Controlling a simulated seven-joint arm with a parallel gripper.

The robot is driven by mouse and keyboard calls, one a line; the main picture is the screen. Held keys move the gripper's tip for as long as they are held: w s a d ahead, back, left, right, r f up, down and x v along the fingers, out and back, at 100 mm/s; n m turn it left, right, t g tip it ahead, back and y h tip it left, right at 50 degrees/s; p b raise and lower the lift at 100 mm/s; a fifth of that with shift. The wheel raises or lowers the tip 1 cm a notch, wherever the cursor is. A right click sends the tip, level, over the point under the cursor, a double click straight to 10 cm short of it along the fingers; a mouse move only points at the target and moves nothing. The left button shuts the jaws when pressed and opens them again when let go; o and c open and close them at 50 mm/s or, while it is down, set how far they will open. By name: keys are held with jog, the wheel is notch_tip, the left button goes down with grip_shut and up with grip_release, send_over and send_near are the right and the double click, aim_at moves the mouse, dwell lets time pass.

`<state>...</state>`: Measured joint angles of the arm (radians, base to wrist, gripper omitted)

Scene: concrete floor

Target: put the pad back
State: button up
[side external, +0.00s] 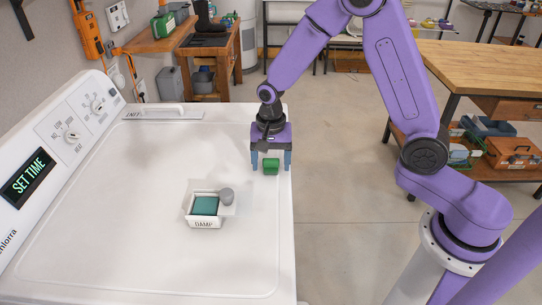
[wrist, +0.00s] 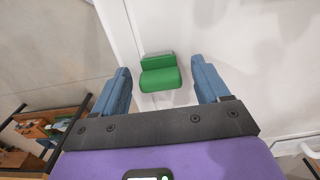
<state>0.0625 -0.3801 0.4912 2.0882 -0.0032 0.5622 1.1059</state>
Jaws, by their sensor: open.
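My gripper (side external: 271,166) is open above the right edge of the white machine top, its blue fingers pointing down. A small green block (side external: 271,167) shows between the fingers. In the wrist view the green block (wrist: 159,76) has a raised back part and a rounded front, with a clear gap to each finger; it is not gripped. A small white box (side external: 204,224) with dark lettering on its front stands nearer the camera on the machine top. A flat teal pad (side external: 205,206) lies in it. I cannot tell which of the two is the task's pad.
The control panel (side external: 70,135) with dials rises at the left. The machine top (side external: 120,220) is otherwise mostly clear. Its right edge drops to the floor. A wooden workbench (side external: 490,68) stands farther right.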

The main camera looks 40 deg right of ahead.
aim_at(271, 160)
notch_tip(271, 160, up, 12)
jog(key=s+d+n, duration=0.2)
jog(key=s+n, duration=0.8)
jog(key=s, duration=0.4)
jog(key=s+d+n, duration=0.2)
jog(key=s+n, duration=0.9)
jog(key=s, duration=0.3)
jog(key=shift+n, duration=0.3)
dwell(0.4)
